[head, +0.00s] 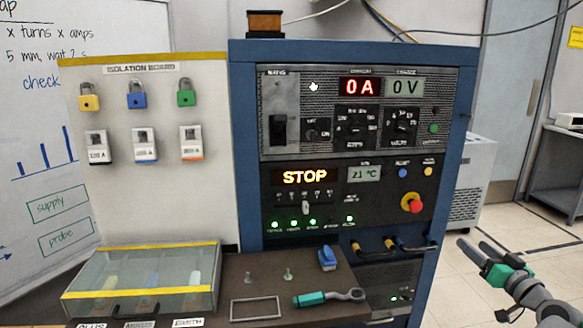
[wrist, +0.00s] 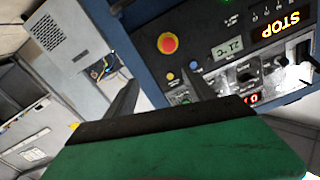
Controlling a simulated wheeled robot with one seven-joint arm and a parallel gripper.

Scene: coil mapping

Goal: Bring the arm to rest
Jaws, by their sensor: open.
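My gripper (head: 473,244) is at the lower right in the head view, right of the blue-framed cabinet (head: 350,48) and over the floor. Its dark fingers are apart with nothing between them. In the wrist view, the two fingers (wrist: 160,82) stand up past the green gripper body, and the cabinet's panel shows turned over behind them. My arm is bent in from the right edge.
The bench front holds a teal-handled wrench (head: 318,298), a blue clip-like piece (head: 327,258) and a lidded clear box (head: 140,280). A red emergency knob (head: 412,203) juts from the panel. A grey table (head: 552,172) stands far right. Open floor lies around my gripper.

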